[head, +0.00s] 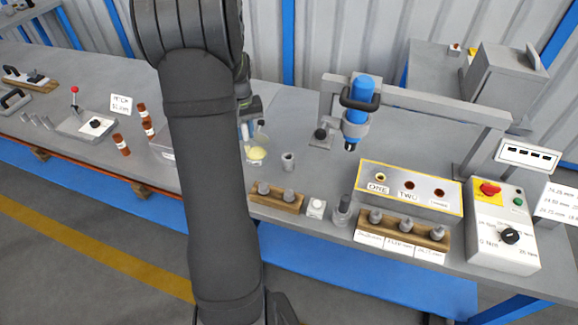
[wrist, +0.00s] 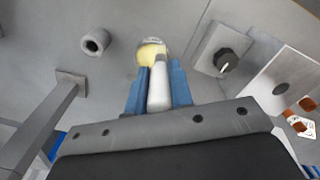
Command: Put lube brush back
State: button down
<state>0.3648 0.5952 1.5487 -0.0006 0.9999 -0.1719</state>
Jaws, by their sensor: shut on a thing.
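My gripper (wrist: 157,76) is shut on the lube brush (wrist: 158,92), a pale cylindrical handle between its two blue fingers in the wrist view. The far end of the brush points at a small round jar (wrist: 152,47) with yellow contents. I cannot tell whether the brush tip is inside the jar or above it. In the head view the jar (head: 256,154) stands on the bench just right of my arm. My gripper (head: 250,133) there is largely hidden behind my arm, with blue fingers just above the jar.
A small grey hollow cylinder (head: 288,161) stands right of the jar. A wooden block with grey parts (head: 277,196) lies nearer the front edge. A press with a blue head (head: 356,125) stands further right.

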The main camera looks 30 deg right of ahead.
jog(key=s+d+r+m, duration=0.2)
jog(key=s+d, duration=0.3)
jog(key=d, duration=0.6)
jog(key=shift+w+d+f, duration=0.1)
jog(key=shift+d+f, duration=0.1)
jog(key=shift+f, duration=2.25)
jog(key=shift+w+d+f, duration=0.1)
jog(key=shift+d+f, duration=0.05)
jog(key=shift+f, duration=2.3)
jog(key=shift+s, duration=0.1)
jog(key=shift+f, duration=0.2)
jog(key=c, duration=1.3)
grip_release()
jog(key=shift+r, duration=0.1)
